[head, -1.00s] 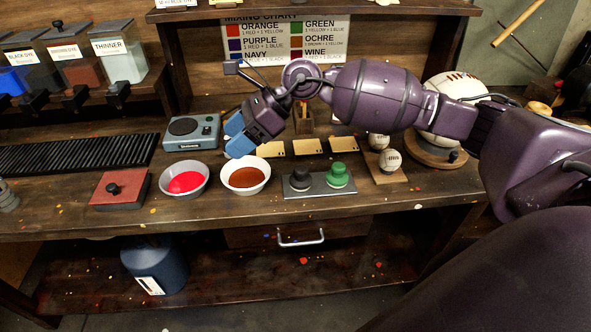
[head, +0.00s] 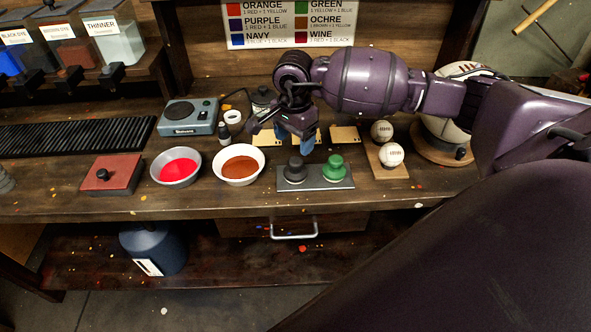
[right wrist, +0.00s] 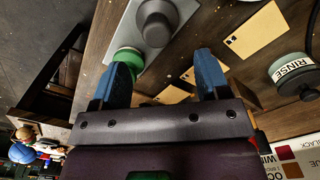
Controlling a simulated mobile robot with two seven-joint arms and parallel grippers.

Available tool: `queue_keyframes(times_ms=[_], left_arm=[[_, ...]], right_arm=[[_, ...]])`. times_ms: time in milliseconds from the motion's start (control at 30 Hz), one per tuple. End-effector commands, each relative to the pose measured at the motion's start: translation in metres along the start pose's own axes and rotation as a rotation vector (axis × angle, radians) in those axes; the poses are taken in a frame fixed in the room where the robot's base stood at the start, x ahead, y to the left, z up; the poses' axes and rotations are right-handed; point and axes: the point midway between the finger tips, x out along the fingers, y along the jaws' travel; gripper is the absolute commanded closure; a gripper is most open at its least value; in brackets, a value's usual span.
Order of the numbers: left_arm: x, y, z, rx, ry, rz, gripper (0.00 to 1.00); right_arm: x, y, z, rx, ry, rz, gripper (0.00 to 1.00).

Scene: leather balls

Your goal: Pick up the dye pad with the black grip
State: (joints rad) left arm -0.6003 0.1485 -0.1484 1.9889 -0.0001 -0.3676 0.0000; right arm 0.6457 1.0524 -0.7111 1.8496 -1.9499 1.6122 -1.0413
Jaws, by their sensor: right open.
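The dye pad with the black grip (head: 295,170) sits upright on a grey tray (head: 315,186), left of the pad with the green grip (head: 334,168). In the right wrist view the black-grip pad (right wrist: 156,24) shows at the top, beyond the fingertips, and the green one (right wrist: 128,60) is partly behind the left finger. My right gripper (head: 294,138) is open and empty, its blue fingers pointing down just behind and above the black-grip pad, apart from it. The fingers also show in the right wrist view (right wrist: 163,68). My left gripper is out of view.
A bowl of brown dye (head: 239,180) and a bowl of red dye (head: 176,180) stand left of the tray. Two baseballs (head: 391,155) rest on a wooden board to the right. Tan cards lie behind the tray; a rinse jar (right wrist: 294,72) stands near them.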

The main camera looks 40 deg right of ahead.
Motion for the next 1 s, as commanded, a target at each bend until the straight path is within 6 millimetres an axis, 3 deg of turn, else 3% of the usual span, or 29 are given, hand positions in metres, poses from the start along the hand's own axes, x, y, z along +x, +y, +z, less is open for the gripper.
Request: queue_keyframes(times_ms=[133,367,700,1000], left_arm=[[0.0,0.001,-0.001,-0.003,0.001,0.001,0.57],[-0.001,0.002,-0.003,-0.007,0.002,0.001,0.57],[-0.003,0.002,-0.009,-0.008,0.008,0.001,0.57],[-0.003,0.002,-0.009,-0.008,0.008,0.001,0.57]], right_arm=[[0.018,0.0,0.001,0.001,-0.002,-0.001,0.31],[0.031,0.001,0.001,0.001,-0.003,-0.001,0.31],[0.073,0.004,0.001,0.001,-0.005,-0.002,0.31],[0.078,0.004,0.0,0.001,-0.002,-0.002,0.31]])
